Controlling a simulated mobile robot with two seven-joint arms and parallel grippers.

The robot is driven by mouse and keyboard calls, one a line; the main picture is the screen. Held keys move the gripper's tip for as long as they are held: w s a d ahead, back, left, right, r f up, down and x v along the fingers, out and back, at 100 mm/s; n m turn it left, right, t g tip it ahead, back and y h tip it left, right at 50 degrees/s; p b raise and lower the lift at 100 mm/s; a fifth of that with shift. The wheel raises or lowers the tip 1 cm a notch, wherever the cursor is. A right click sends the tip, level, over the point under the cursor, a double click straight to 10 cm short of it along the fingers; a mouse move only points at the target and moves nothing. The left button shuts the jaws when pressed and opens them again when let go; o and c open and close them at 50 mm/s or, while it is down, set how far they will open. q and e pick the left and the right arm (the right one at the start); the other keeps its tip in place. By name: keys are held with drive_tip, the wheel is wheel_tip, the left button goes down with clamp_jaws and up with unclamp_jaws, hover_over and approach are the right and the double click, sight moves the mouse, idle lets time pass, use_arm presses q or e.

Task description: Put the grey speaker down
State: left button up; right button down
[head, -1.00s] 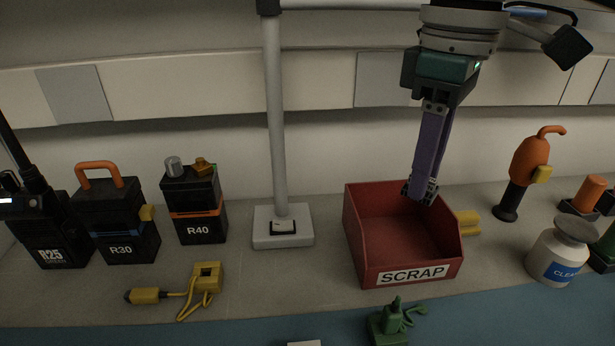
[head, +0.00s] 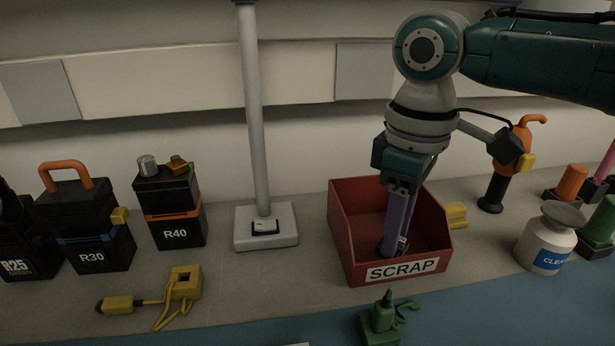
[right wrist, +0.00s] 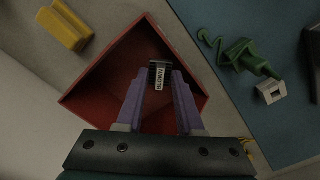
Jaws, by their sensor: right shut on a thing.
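My right gripper (head: 394,248) reaches down into the red SCRAP bin (head: 342,225), its purple fingers pointing down inside the walls. In the right wrist view the fingers are shut on a small dark grey block with a pale label, taken as the grey speaker (right wrist: 158,77). The label is too small to read surely. The speaker is over the floor of the red bin (right wrist: 105,85); I cannot tell whether it touches. In the head view the fingers and bin front mostly hide it. My left gripper is not in view.
A white stand base (head: 266,232) with a pole is left of the bin, and a yellow block (head: 456,215) is at its right. A green part (head: 382,322) lies in front. A white jar (head: 549,240) and orange tool (head: 503,170) stand right. R40 (head: 176,215) stands left.

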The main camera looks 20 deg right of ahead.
drive_tip(key=shift+f, duration=0.1)
drive_tip(key=shift+f, duration=0.5)
drive_tip(key=c, duration=0.8)
unclamp_jaws()
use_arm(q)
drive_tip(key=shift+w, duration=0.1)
use_arm(e)
drive_tip(key=shift+r, duration=0.15)
use_arm(q)
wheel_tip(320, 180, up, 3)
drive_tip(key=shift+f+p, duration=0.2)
drive_tip(key=shift+p, duration=1.05)
use_arm(e)
wheel_tip(320, 180, up, 13)
